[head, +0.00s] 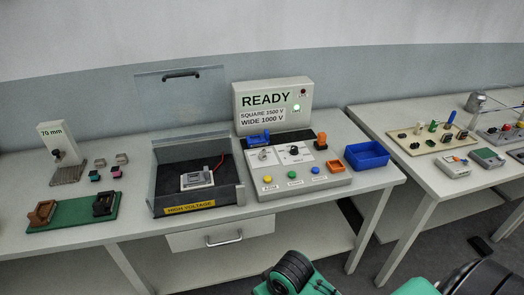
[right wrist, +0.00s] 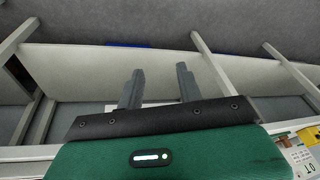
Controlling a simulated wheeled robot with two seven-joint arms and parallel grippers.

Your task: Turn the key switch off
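The control console (head: 331,181) stands on the middle table, with a silver control (head: 264,154) and a black knob (head: 294,151) on its sloped top. The silver one looks like the key switch, but its turn position is too small to tell. The upright sign panel (head: 250,92) behind reads READY, with a green lamp (head: 296,107) lit. My right gripper (right wrist: 160,88) is open and empty in the right wrist view, pointing toward the table frame and floor, away from the console top. My left gripper does not show.
A HIGH VOLTAGE box (head: 240,193) with a raised clear lid (head: 181,98) stands left of the console. A blue bin (head: 367,155) stands right of it. Yellow, green and blue buttons line the console front. A drawer (head: 220,236) hangs below the table.

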